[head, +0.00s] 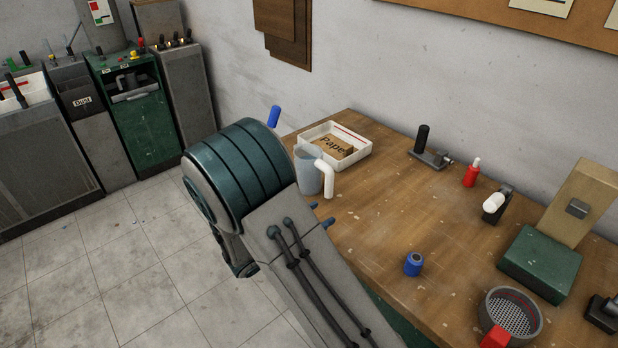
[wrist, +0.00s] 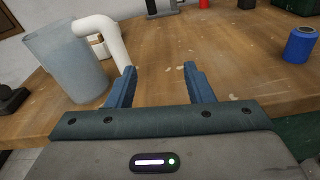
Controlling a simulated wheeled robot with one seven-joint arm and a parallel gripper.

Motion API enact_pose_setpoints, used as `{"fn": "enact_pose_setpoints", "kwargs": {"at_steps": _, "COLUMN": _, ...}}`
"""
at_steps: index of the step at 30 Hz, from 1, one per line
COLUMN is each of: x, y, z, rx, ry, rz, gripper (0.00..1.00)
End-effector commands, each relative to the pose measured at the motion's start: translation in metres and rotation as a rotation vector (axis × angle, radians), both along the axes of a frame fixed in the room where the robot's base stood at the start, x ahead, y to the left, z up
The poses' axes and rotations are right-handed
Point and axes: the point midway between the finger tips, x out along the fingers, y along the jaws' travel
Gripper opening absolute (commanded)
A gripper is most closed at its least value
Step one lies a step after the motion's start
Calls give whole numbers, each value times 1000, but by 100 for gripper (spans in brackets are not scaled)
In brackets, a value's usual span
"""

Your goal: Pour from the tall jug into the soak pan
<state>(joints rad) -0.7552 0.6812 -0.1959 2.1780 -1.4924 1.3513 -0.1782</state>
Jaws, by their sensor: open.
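The tall jug (head: 308,172) is grey-blue with a white handle. It stands upright on the wooden bench near its left end; my arm partly hides it in the head view. In the wrist view the jug (wrist: 65,65) is at the left, its white handle (wrist: 110,38) bending down just beyond my left finger. My gripper (wrist: 160,70) is open and empty, low over the bench edge, apart from the handle. Its blue fingertips (head: 326,215) show just below the handle in the head view.
A blue pot (head: 413,264) stands alone on the bench (head: 390,215). A red bottle (head: 472,172), a black-handled tool (head: 424,143), a green block (head: 545,264) and a round sieve (head: 512,315) are to the right. The bench middle is mostly clear.

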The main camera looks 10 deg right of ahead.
Motion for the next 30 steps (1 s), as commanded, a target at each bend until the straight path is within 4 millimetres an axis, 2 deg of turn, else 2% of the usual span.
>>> {"fn": "enact_pose_setpoints", "kwargs": {"at_steps": 3, "x": 12, "y": 25, "z": -9, "rx": -99, "ry": 20, "rz": 116, "gripper": 47}}
{"fn": "enact_pose_setpoints", "kwargs": {"at_steps": 6, "x": 18, "y": 38, "z": -13, "rx": -146, "ry": 27, "rz": 172, "gripper": 47}}
{"fn": "enact_pose_setpoints", "kwargs": {"at_steps": 9, "x": 23, "y": 41, "z": -15, "rx": -166, "ry": 28, "rz": 196, "gripper": 47}}
{"fn": "enact_pose_setpoints", "kwargs": {"at_steps": 21, "x": 73, "y": -8, "z": -14, "rx": -167, "ry": 29, "rz": 199, "gripper": 47}}
{"fn": "enact_pose_setpoints", "kwargs": {"at_steps": 30, "x": 87, "y": -22, "z": -14, "rx": -167, "ry": 29, "rz": 200, "gripper": 47}}
